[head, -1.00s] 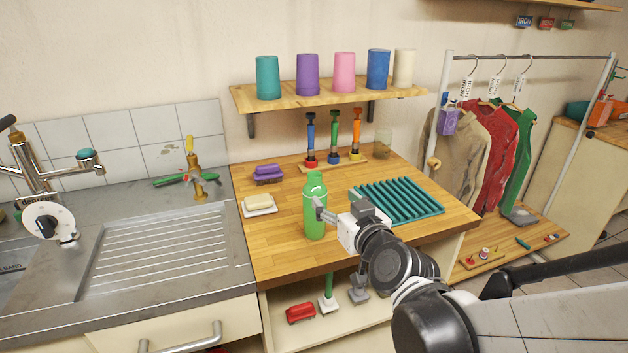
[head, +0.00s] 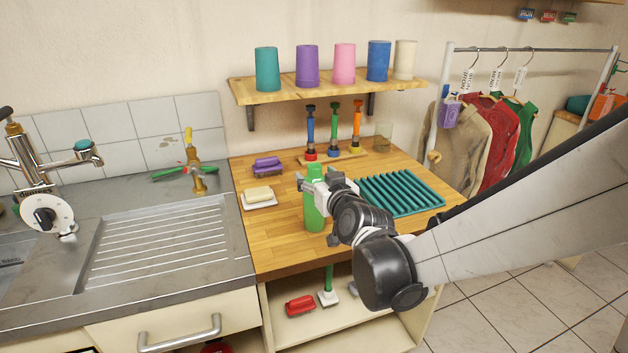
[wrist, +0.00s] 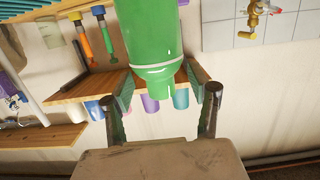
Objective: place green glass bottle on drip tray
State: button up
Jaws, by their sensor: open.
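The green glass bottle (head: 314,213) stands upright on the wooden counter, left of the teal ribbed drip tray (head: 425,200). My gripper (head: 316,183) is at the bottle's upper part, with its fingers spread. In the wrist view the picture is upside down. The bottle (wrist: 150,35) hangs into the middle with its cap towards the lower part. The open fingers (wrist: 168,92) lie one on each side of it near the shoulder. I cannot tell whether either finger touches it. My gripper hides part of the bottle's upper end in the head view.
A soap dish (head: 260,203) and a purple brush (head: 267,168) lie left of the bottle. Several bottle-like upright tools stand on a wooden rack (head: 345,157) behind, near a clear glass (head: 384,135). A shelf (head: 300,90) with cups hangs above. The sink drainer (head: 155,245) lies left.

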jog(key=shift+x, duration=0.85)
jog(key=shift+s, duration=0.1)
jog(key=c, duration=1.3)
grip_shut()
jog(key=shift+s, duration=0.1)
